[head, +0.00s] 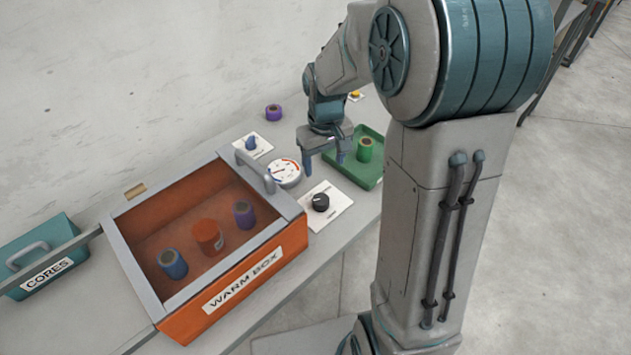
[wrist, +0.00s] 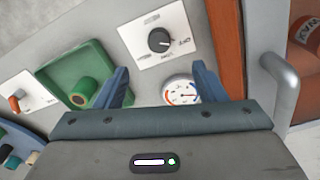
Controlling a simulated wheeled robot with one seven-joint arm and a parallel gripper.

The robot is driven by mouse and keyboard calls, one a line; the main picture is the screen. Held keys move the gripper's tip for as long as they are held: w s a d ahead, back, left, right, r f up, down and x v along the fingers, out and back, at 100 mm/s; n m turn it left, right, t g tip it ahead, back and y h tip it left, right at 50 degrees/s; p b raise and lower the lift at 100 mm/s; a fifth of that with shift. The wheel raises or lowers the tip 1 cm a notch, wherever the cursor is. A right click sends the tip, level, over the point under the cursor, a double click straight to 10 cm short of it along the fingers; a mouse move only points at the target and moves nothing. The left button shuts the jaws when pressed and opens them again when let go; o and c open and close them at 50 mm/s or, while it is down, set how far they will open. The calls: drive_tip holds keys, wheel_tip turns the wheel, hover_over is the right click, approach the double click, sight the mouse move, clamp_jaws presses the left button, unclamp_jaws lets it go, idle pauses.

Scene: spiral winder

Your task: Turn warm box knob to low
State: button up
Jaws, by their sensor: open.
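The warm box (head: 275,255) is an orange box with a grey-framed clear lid and a white WARM BOX label. A black round knob (head: 321,202) sits on a white plate to the right of the box. In the wrist view the black knob (wrist: 160,40) shows near the top centre, with a light pointer mark and small lettering on its plate. My gripper (head: 324,162) is open and empty above the bench, behind the knob and apart from it. Its two blue fingers (wrist: 162,78) point towards the knob's plate in the wrist view, with the knob beyond their tips.
A round gauge (head: 285,173) and a blue knob (head: 251,143) on a white plate lie behind the black knob. A green tray (head: 372,179) with a green spool (head: 365,149) stands to the right. A teal CORES bin (head: 45,260) is at the far left. A purple spool (head: 273,112) stands near the wall.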

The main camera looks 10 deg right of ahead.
sight(320, 198)
drive_tip(key=w+f, duration=0.1)
drive_tip(key=f, duration=0.4)
drive_tip(key=w+f, duration=0.1)
drive_tip(key=f, duration=1.1)
drive_tip(key=shift+w, duration=0.4)
drive_tip(key=c, duration=1)
